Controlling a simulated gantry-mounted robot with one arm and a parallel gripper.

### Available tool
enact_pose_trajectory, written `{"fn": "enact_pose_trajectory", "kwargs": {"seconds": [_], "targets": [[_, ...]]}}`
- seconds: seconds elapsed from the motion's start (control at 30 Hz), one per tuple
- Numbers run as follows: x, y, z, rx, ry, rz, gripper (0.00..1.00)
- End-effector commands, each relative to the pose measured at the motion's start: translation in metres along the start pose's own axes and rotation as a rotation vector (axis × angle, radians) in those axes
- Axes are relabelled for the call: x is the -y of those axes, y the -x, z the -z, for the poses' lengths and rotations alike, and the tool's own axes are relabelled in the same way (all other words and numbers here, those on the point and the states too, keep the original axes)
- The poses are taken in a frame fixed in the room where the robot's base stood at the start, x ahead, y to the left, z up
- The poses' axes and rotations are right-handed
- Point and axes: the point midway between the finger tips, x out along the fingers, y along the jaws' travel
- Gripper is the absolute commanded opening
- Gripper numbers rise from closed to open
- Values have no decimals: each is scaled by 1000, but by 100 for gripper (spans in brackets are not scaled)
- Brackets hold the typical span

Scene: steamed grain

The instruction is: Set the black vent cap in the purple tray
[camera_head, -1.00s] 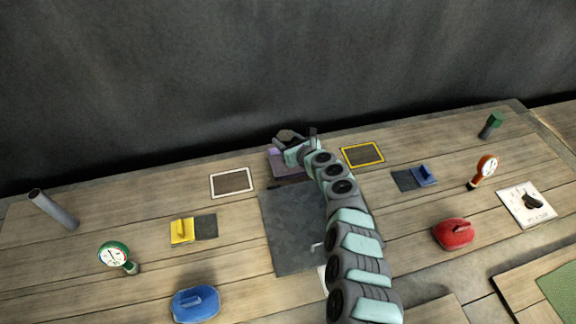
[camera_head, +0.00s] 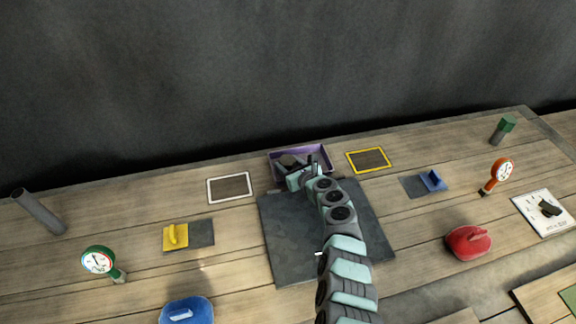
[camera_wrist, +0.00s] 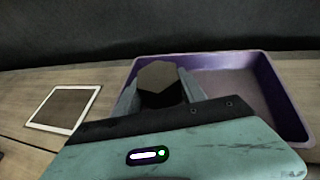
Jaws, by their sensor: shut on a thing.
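The black vent cap (camera_wrist: 160,82) shows in the wrist view as a dark hexagonal piece between my fingers. My gripper (camera_wrist: 160,92) is shut on it. The purple tray (camera_wrist: 270,84) spreads behind and to the right of the cap in the wrist view, and its visible floor is empty. In the head view the purple tray (camera_head: 326,155) stands at the back of the table. My gripper (camera_head: 298,166) is over its left part there, and the cap (camera_head: 287,160) is partly hidden. I cannot tell whether the cap touches the tray floor.
A white-framed square (camera_head: 230,188) lies left of the tray and a yellow-framed square (camera_head: 369,160) right of it. A dark mat (camera_head: 285,240) lies in front. Gauges, a yellow block, a blue block and a red piece (camera_head: 468,242) stand farther out.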

Motion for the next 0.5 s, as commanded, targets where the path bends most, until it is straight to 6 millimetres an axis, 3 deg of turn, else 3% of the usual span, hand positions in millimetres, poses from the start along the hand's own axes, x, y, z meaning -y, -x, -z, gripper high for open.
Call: {"fn": "enact_pose_trajectory", "kwargs": {"seconds": [0.13, 0.17, 0.2, 0.5], "targets": [[0, -2, 5, 0, -1, 0, 9], [0, -1, 4, 0, -1, 0, 50], [0, -1, 3, 0, -1, 0, 53], [0, -1, 2, 0, -1, 0, 57]]}}
